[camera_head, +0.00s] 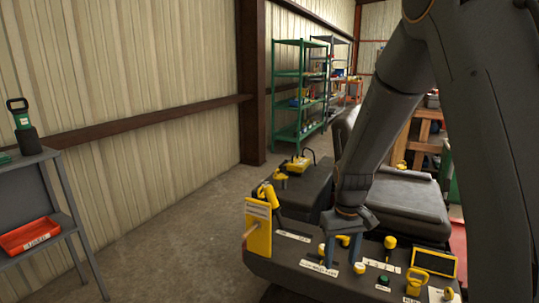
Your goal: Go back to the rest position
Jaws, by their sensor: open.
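My arm comes down from the upper right of the head view, and my gripper (343,249) points down over the dark control console (300,272). I cannot tell whether the fingers touch the knob or the console. My forearm and wrist hide part of the seat and the console behind them.
A dark seat (405,200) stands behind. A grey shelf (40,208) with a red bin (30,236) stands left. Open floor lies between.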

